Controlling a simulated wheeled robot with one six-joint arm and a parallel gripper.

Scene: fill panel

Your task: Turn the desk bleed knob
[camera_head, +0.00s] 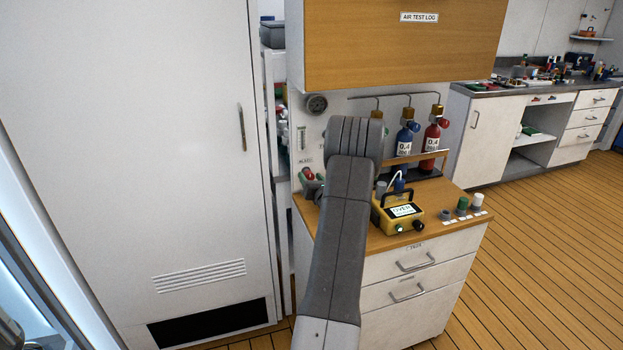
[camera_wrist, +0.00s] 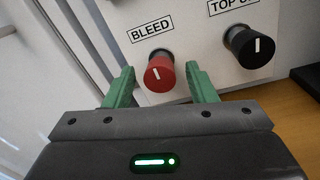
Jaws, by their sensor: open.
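The bleed knob (camera_wrist: 160,73) is a red round knob with a white pointer line, under a label reading BLEED on a pale upright panel. In the wrist view the line leans slightly left of upright. My gripper (camera_wrist: 162,84) is open, with one green finger on each side of the knob. I cannot tell whether either finger touches it. In the head view a red knob (camera_head: 308,173) shows on the panel left of my arm, partly crowded by my wrist, and the gripper's fingers are hard to make out.
A black knob (camera_wrist: 249,47), its label partly cut off, sits right of the bleed knob. In the head view a yellow meter (camera_head: 398,212) stands on the wooden desk top (camera_head: 440,190), with blue (camera_head: 406,137) and red (camera_head: 432,133) bottles behind. A tall white door (camera_head: 130,150) is at left.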

